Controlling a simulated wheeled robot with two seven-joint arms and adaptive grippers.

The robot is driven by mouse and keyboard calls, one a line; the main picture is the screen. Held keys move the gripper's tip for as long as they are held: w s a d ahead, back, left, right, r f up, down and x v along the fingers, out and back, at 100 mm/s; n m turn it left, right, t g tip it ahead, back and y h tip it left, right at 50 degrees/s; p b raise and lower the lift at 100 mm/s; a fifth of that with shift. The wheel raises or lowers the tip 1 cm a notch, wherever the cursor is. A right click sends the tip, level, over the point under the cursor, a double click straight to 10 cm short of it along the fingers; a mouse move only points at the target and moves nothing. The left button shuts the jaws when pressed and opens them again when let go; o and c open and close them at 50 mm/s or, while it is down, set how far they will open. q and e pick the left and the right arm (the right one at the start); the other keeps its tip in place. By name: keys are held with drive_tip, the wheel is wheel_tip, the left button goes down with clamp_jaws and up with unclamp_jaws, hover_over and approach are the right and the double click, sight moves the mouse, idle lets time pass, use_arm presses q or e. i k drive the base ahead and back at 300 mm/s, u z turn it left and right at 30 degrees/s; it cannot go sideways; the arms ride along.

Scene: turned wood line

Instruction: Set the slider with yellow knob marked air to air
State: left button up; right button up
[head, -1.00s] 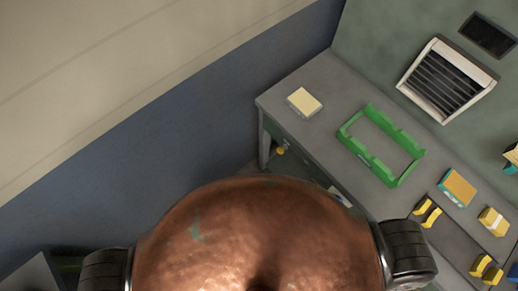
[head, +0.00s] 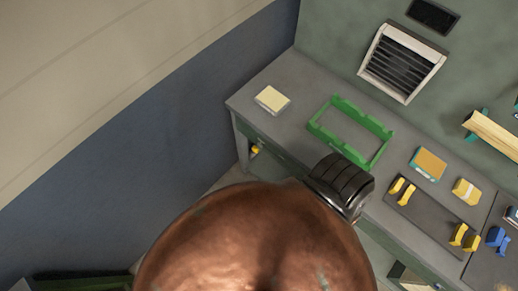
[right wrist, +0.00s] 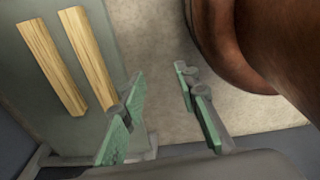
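A small yellow knob (head: 255,150) shows below the left end of the grey bench in the head view, on its side. It is too small to read any marking or tell its setting, and I cannot tell whether it is the slider marked air. My right gripper (right wrist: 165,115) is open in the right wrist view, its two green-padded fingers apart with nothing between them. It is over pale floor, away from the knob. My left gripper is in neither view.
The grey bench (head: 285,125) carries a green frame (head: 322,131), a pale block (head: 272,99), an orange-topped box (head: 428,163) and yellow holders (head: 402,191). A vent (head: 401,62) is on the wall. Two wooden strips (right wrist: 86,58) lie on a grey-green surface.

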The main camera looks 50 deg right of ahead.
sight(255, 150)
drive_tip(key=k, duration=0.6)
drive_tip(key=z, duration=1.1)
drive_tip(key=i, duration=0.5)
drive_tip(key=z, duration=0.05)
